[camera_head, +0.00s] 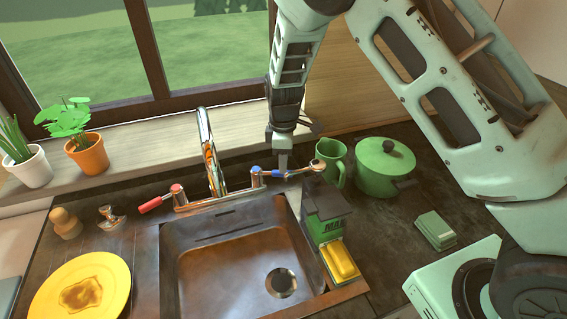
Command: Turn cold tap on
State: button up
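The cold tap (300,170) is a metal lever with blue marks, at the right end of the faucet base. Its lever points to the right. The hot tap (160,199), with a red handle, is at the left end and points left and down. The tall curved metal spout (211,150) stands between them. My gripper (283,168) points down at the cold tap, just behind or against its lever; I cannot tell whether they touch. The fingers look narrow and are partly hidden, so their opening does not show. No water shows under the spout.
The sink basin (184,270) lies in front. A green box (327,220) and yellow sponge (341,261) stand at its right. A green mug (331,160) and green pot (382,172) are close right of my gripper. Potted plants (87,153) stand on the left sill.

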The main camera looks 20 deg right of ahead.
aim_at(271, 173)
jog(key=shift+f, duration=1.65)
grip_shut()
jog(key=s+m, duration=0.1)
jog(key=a+m, duration=0.1)
jog(key=shift+s+m, duration=0.35)
jog(key=shift+m, duration=0.05)
grip_release()
jog(key=shift+r, duration=0.1)
